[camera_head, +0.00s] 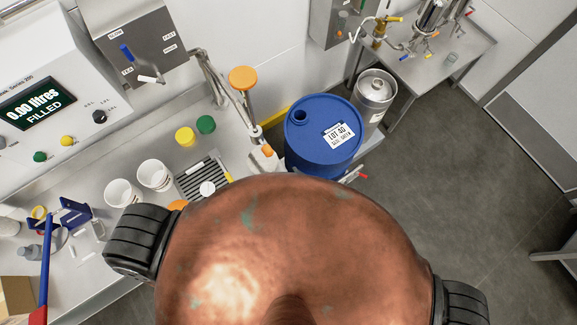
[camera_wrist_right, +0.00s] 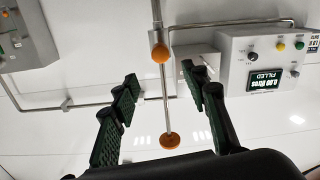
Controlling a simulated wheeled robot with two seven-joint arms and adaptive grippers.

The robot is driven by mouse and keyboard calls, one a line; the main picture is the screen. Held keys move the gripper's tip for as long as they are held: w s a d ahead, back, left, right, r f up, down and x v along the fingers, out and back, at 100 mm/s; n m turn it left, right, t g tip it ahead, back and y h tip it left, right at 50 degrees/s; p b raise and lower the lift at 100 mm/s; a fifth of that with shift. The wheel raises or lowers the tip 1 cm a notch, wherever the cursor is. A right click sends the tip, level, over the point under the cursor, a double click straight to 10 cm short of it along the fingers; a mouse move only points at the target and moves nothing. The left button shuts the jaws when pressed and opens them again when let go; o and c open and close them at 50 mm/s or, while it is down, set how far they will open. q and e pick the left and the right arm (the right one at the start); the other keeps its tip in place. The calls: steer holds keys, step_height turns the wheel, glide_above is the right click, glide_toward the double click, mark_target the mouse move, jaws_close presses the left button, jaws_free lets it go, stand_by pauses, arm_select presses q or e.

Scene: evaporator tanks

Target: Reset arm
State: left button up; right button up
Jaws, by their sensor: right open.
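My right gripper (camera_wrist_right: 160,74) shows in the right wrist view. Its two dark green, ribbed fingers stand wide apart with nothing held between them. Behind the gap, a steel pipe runs up the view with an orange knob (camera_wrist_right: 159,53) and an orange disc (camera_wrist_right: 170,140). They look farther off than the fingertips, and I see no contact. Neither gripper shows in the head view, and my left gripper is in no view. The lower middle of the head view is blocked by a large copper-coloured round surface.
In the head view, a blue drum (camera_head: 322,138) and a steel keg (camera_head: 374,97) stand right of the bench. White cups (camera_head: 155,175), yellow and green caps (camera_head: 206,125) and a blue rack (camera_head: 70,212) crowd the bench. The panel (camera_head: 37,110) reads "0.00 litres FILLED".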

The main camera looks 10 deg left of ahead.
stand_by(0.3)
